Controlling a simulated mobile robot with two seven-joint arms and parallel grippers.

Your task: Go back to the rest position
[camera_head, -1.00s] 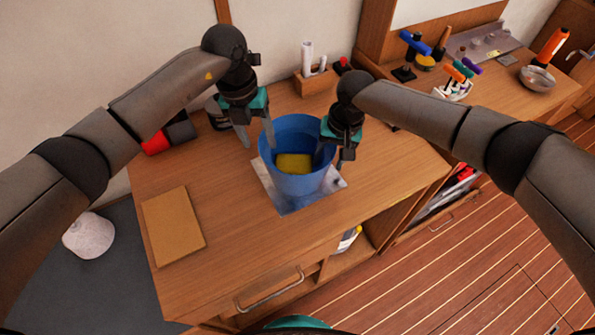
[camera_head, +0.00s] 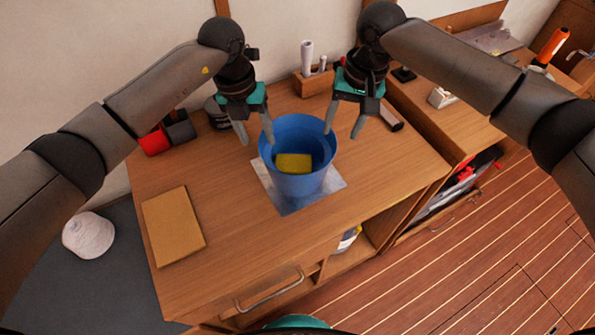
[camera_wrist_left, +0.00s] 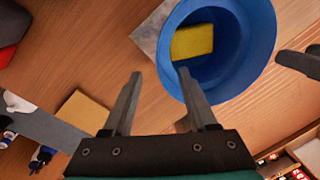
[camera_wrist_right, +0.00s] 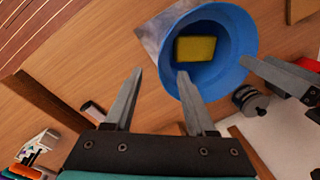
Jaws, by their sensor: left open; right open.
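A blue bucket (camera_head: 318,178) stands on a grey square plate (camera_head: 278,204) on the wooden table, with a yellow block (camera_head: 293,163) inside. My left gripper (camera_head: 256,138) is open and empty, above the bucket's back left rim. My right gripper (camera_head: 343,133) is open and empty, above and just off the bucket's back right rim. The left wrist view shows the bucket (camera_wrist_left: 258,40) past my left fingers (camera_wrist_left: 160,88). The right wrist view shows the bucket (camera_wrist_right: 240,45) and yellow block (camera_wrist_right: 196,49) past my right fingers (camera_wrist_right: 160,85).
A tan board (camera_head: 173,224) lies at the table's left. A cream coil (camera_head: 88,235) sits on the grey surface at left. The table's front is clear.

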